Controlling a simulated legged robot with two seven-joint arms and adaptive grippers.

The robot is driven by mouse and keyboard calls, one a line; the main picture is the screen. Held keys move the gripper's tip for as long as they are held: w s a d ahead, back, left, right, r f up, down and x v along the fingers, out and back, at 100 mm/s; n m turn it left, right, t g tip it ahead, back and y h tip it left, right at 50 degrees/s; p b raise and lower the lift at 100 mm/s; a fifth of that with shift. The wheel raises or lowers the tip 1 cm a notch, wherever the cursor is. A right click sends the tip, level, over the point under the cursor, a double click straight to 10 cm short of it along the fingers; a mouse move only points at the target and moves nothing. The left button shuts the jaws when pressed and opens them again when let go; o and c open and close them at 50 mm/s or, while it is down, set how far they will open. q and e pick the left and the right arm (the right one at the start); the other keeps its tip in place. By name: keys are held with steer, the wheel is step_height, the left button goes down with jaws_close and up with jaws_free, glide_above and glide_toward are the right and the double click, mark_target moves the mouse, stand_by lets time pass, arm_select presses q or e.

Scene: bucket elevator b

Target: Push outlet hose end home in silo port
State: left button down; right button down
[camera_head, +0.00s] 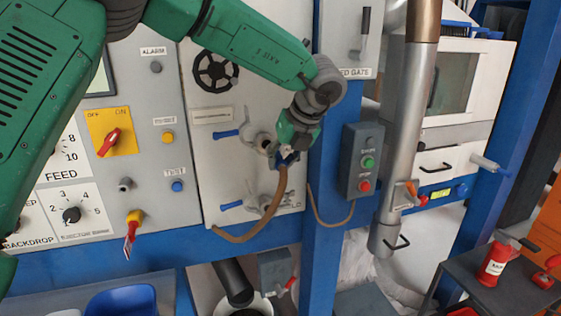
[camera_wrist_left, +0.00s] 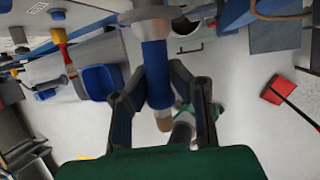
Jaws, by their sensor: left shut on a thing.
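My left gripper (camera_head: 287,156) is shut on the blue sleeve of the outlet hose end, in front of the white panel. In the left wrist view the blue sleeve (camera_wrist_left: 157,75) lies between the fingers of the left gripper (camera_wrist_left: 160,84). The brown hose (camera_head: 270,207) hangs from it and curves down left. A grey port fitting with a blue-handled valve (camera_head: 263,143) is just beside the gripper. A pale round fitting (camera_wrist_left: 146,13) lines up with the sleeve's far end; I cannot tell how deep the sleeve sits. A lower port (camera_head: 264,203) sits by a partly hidden label ending "LO".
A blue post (camera_head: 325,200) and a grey button box (camera_head: 363,163) stand close right of the gripper. A second thin hose (camera_head: 330,222) loops below the box. A steel pipe (camera_head: 405,130) is further right. A blue bin (camera_head: 122,301) is low left.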

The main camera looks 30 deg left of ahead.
mark_target(285, 170)
arm_select(q)
steer(key=shift+a, duration=0.1)
steer(key=shift+s, duration=0.1)
steer(key=shift+s+d, duration=0.15)
steer(key=shift+d, duration=0.1)
steer(key=s+d, duration=0.2)
steer(key=shift+d, duration=0.35)
steer(key=shift+s+f, duration=0.1)
